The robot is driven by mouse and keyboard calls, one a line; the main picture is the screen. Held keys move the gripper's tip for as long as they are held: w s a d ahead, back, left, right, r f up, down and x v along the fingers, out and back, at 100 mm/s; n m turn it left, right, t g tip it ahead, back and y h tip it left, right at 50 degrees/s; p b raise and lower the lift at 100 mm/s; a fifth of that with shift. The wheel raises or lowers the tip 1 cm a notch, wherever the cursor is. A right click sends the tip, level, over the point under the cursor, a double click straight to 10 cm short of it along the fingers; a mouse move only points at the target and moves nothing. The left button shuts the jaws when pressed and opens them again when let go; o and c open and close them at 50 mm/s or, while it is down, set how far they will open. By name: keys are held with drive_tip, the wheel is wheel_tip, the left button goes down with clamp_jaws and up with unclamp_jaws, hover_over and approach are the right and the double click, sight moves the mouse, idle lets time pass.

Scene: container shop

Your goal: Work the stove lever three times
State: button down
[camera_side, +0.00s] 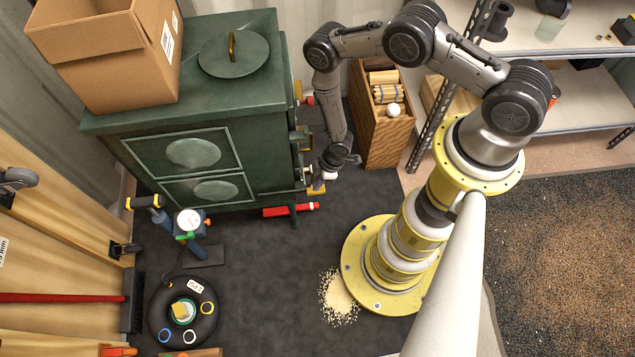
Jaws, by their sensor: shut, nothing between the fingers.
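The dark green stove (240,110) stands left of my arm, with brass fittings on its right side. A red knob (308,100) sticks out high on that side. A red bar with a pale band (290,209) lies low by the stove's front right corner. Which of these is the lever I cannot tell for sure. My gripper (328,178) is shut and empty, pointing down close to the stove's right side, near a small yellow piece (316,189). Whether it touches that piece I cannot tell. The fingertips are small and partly hidden.
An open cardboard box (110,50) sits on the stove top. A wooden crate (385,140) stands right behind my gripper. A gauge on a stand (188,220), a black ring (205,325) and spilled grains (338,298) are on the floor. Dark floor between stove and my base is mostly clear.

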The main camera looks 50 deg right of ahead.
sight(322, 188)
drive_tip(key=shift+s+d+f+t+y, duration=0.15)
drive_tip(key=shift+f+t+y, duration=0.45)
drive_tip(key=shift+f, duration=0.8)
drive_tip(key=shift+s+d+f+t+y, duration=0.1)
drive_tip(key=shift+f+t+y, duration=0.5)
drive_tip(key=shift+f, duration=0.8)
drive_tip(key=shift+r, duration=0.55)
drive_tip(key=v, duration=1.3)
drive_tip(key=shift+w+a+r, duration=0.25)
drive_tip(key=shift+w+r, duration=0.05)
drive_tip(key=shift+r, duration=0.1)
